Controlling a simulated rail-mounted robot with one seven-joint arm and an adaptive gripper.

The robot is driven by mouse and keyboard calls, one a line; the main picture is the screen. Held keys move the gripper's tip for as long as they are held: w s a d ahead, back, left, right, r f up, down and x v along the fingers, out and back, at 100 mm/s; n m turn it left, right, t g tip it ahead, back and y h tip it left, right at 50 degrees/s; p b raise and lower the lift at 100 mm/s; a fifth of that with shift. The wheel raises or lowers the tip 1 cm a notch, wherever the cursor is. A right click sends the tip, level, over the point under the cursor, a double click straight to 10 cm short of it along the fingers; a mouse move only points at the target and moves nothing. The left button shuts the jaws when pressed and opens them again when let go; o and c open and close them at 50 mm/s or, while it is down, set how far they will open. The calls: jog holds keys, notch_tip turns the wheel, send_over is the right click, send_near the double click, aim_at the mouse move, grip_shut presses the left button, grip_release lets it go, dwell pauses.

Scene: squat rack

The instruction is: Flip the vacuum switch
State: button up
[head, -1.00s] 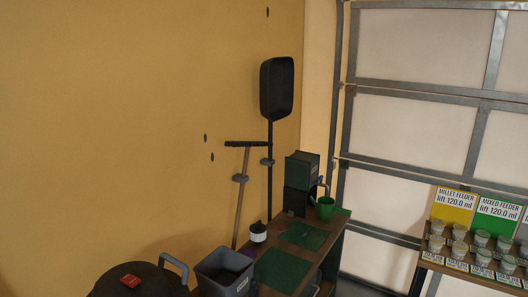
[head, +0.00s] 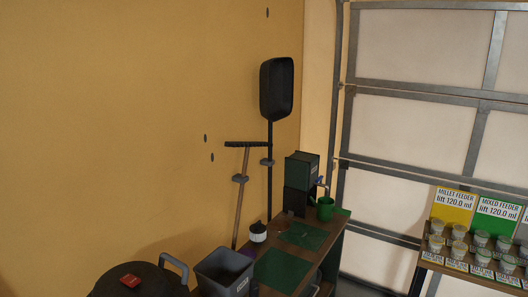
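A black, round-topped vacuum (head: 155,280) stands at the bottom left, partly cut off by the lower edge of the head view. A small red switch (head: 131,281) sits on its dark top. A grey curved handle or hose piece (head: 176,267) rises at its right side. The switch is too small to tell which way it is set. My gripper is not in view, so its state and its place relative to the switch are hidden.
A grey bin (head: 224,270) stands just right of the vacuum. Beyond it, a workbench (head: 330,243) holds green mats, a small white container (head: 258,232), a green cup (head: 325,208) and a dark green box (head: 301,168). A broom (head: 241,190) and shovel (head: 277,90) are by the wall.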

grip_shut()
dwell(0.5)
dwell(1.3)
